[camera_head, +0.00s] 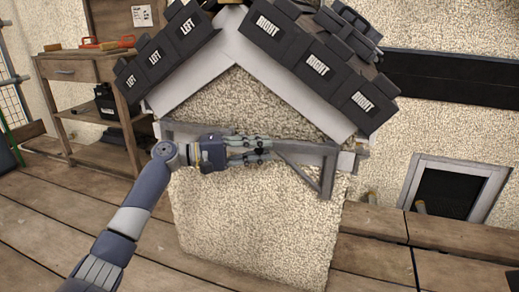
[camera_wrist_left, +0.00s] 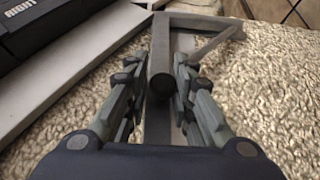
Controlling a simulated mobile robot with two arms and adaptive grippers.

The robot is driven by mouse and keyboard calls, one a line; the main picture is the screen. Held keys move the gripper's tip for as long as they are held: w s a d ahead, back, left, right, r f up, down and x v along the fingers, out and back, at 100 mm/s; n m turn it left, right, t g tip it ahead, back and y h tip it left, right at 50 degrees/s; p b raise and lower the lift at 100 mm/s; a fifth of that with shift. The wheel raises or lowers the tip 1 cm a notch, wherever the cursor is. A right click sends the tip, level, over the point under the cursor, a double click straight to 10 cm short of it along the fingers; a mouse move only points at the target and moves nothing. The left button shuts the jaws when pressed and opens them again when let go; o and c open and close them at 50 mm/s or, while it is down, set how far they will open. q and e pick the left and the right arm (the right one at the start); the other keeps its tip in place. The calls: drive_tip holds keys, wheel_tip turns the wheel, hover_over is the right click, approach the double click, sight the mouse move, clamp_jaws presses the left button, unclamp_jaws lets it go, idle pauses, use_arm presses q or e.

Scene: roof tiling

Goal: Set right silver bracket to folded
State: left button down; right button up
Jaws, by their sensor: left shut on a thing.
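The right silver bracket (camera_head: 322,172) is a grey triangular frame on the front of the small stucco wall, below the right-hand roof slope. It also shows in the left wrist view (camera_wrist_left: 203,24), with its bar running down between my fingers. My left gripper (camera_head: 268,147) reaches across the wall from the left and is shut on the bracket's bar near its inner end. My right gripper is not in view.
Dark roof tiles marked RIGHT (camera_head: 317,66) and LEFT (camera_head: 155,57) lie on the two slopes above. A grey bar (camera_head: 182,129) shows behind my left wrist. A wooden shelf unit (camera_head: 75,110) stands at the left. A dark framed opening (camera_head: 450,190) is at the right.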

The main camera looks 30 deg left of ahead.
use_arm(q)
drive_tip(key=c, duration=1.4)
unclamp_jaws()
drive_tip(key=shift+f, duration=0.55)
drive_tip(key=shift+c, duration=0.2)
drive_tip(key=shift+r, duration=0.1)
drive_tip(key=shift+r, duration=0.15)
drive_tip(key=v, duration=1.2)
